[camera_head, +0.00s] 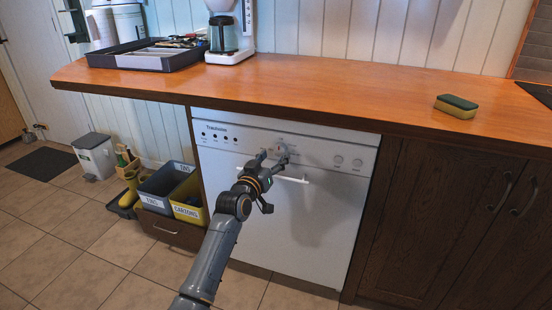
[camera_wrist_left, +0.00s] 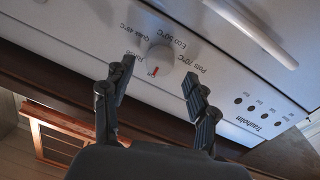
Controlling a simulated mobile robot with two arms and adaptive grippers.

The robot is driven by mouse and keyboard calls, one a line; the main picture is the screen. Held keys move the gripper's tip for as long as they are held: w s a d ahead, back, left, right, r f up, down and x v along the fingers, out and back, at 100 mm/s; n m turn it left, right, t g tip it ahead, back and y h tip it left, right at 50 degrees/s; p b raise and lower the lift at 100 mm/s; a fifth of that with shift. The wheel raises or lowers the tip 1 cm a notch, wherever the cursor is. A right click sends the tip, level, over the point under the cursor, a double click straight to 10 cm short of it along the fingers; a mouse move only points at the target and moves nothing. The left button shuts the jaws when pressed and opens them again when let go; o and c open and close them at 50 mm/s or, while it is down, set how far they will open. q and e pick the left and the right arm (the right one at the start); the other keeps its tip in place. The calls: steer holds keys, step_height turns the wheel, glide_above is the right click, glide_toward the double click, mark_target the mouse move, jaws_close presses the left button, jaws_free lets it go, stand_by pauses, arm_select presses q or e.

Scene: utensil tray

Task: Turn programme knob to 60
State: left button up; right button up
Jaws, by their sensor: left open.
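The programme knob (camera_wrist_left: 160,58) is a round white dial on the dishwasher (camera_head: 222,170) panel. Its red mark lies by the label that seems to read Off. Other labels around it look like Rinse, Quick 45°C, Eco 50°C and Pots 70°C; the small print is hard to read. The knob also shows in the head view (camera_head: 281,148), just beyond the fingertips. My left gripper (camera_head: 271,157) is open in front of the panel. In the left wrist view its two fingers (camera_wrist_left: 158,71) stand on either side of the knob, with gaps to it. Contact cannot be told.
A white door handle (camera_head: 292,179) sticks out just below the gripper. The wooden counter (camera_head: 330,88) overhangs the panel.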

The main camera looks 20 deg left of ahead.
mark_target(280, 150)
arm_select(q)
steer(key=shift+w+d, duration=0.15)
steer(key=shift+w, duration=1.05)
arm_select(e)
steer(key=shift+f, duration=0.4)
arm_select(q)
steer(key=shift+c, duration=0.2)
steer(key=c, duration=1.1)
arm_select(e)
steer(key=shift+r, duration=0.15)
arm_select(q)
steer(key=shift+r+m+p, duration=0.15)
steer(key=shift+m+p, duration=0.65)
steer(key=shift+m, duration=0.1)
steer(key=m+p, duration=0.3)
steer(key=shift+m, duration=0.3)
steer(key=m+p, duration=0.1)
steer(key=m, duration=0.1)
steer(key=m+p, duration=0.1)
steer(key=m, duration=0.1)
steer(key=shift+d+g+y+p, duration=0.1)
steer(key=shift+g+y+p, duration=0.2)
steer(key=shift+p, duration=0.1)
steer(key=shift+m, duration=1.1)
arm_select(e)
step_height(280, 150, down, 20)
steer(key=s+g, duration=0.1)
steer(key=s, duration=0.1)
steer(key=shift+s, duration=0.2)
